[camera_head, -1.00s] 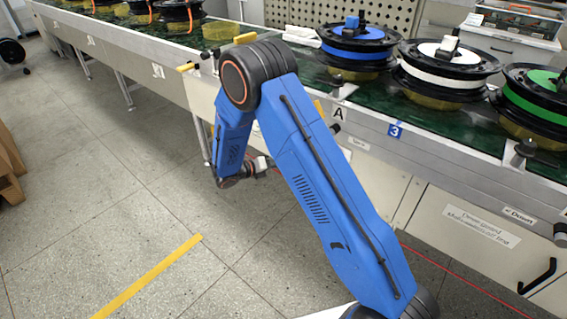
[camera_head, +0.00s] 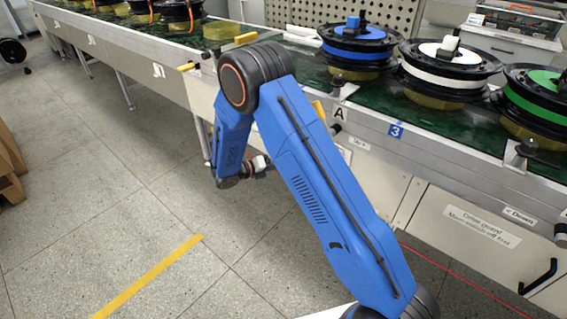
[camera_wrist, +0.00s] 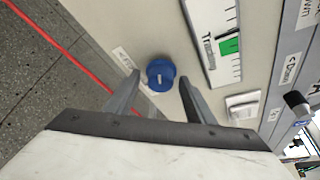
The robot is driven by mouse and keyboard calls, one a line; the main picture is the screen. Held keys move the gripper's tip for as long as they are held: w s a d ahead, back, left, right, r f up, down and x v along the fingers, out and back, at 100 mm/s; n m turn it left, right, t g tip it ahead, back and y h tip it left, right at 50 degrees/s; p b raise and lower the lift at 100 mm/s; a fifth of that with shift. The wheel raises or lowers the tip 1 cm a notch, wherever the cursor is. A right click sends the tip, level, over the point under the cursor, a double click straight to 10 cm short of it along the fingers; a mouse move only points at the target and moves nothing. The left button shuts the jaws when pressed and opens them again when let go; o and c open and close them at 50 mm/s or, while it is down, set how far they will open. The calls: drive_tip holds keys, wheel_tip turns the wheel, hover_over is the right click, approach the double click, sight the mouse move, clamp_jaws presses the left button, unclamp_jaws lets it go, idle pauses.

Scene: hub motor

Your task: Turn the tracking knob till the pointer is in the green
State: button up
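The blue knob (camera_wrist: 161,74) is on the pale panel in the wrist view, with a small light mark on its face. My gripper (camera_wrist: 159,79) is open, with one finger on each side of the knob. A gap shows beside the fingers, and I cannot tell whether either touches it. The white gauge (camera_wrist: 212,57) with a tick scale and partly readable "Tr..." lettering is to the right of the knob. Its green zone (camera_wrist: 230,46) shows near the scale; a dark line lies at its edge, but I cannot tell the pointer's exact place. In the head view my arm hides the knob and gauge.
A white switch-like block (camera_wrist: 243,106) sits below the gauge. A black peg (camera_wrist: 297,103) sticks out at the right. The conveyor (camera_head: 395,130) carries several spools above the panel.

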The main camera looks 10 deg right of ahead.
drive_tip(key=v, duration=1.7)
drive_tip(key=shift+a, duration=0.2)
drive_tip(key=shift+s, duration=0.1)
drive_tip(key=s+d+r+m+g+y, duration=0.3)
drive_tip(key=s+d+r+m, duration=0.4)
drive_tip(key=d+r, duration=0.25)
drive_tip(key=s+d+r+m+g+y, duration=0.2)
drive_tip(key=s+d+r+m+y, duration=0.2)
drive_tip(key=s+d+r+m, duration=0.5)
drive_tip(key=s+d+r+m+t+y, duration=0.2)
drive_tip(key=s+d+m+y, duration=0.1)
drive_tip(key=s+m, duration=0.5)
drive_tip(key=s+d+r+m+t+y, duration=0.2)
drive_tip(key=s+m, duration=0.6)
drive_tip(key=s, duration=0.6)
drive_tip(key=shift+s+d+r+m+t+y, duration=0.2)
drive_tip(key=shift+d+r+m+t+y, duration=0.3)
drive_tip(key=shift+y, duration=0.9)
